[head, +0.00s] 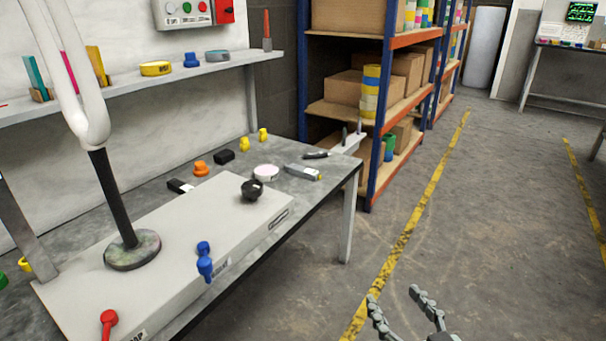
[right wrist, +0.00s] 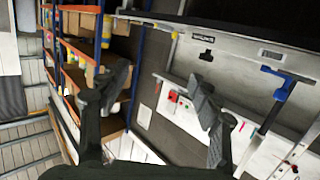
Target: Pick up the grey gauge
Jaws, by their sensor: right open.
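A small grey handheld device (head: 303,172), which I take to be the grey gauge, lies flat near the right end of the workbench (head: 322,190). It lies beside a round pale pink-and-white disc (head: 266,173). I cannot make it out in the right wrist view. My right gripper (head: 393,296) is at the bottom right of the head view, over the floor and well apart from the bench. Its fingers are spread and empty, and they also show dark in the right wrist view. My left gripper is not in view.
A grey raised box (head: 180,235) with black, blue and red knobs takes up the bench front. A black pen-like item (head: 316,154) and a white bin (head: 347,143) are near the device. Shelving (head: 388,100) stands behind. The floor (head: 480,220) at right is clear.

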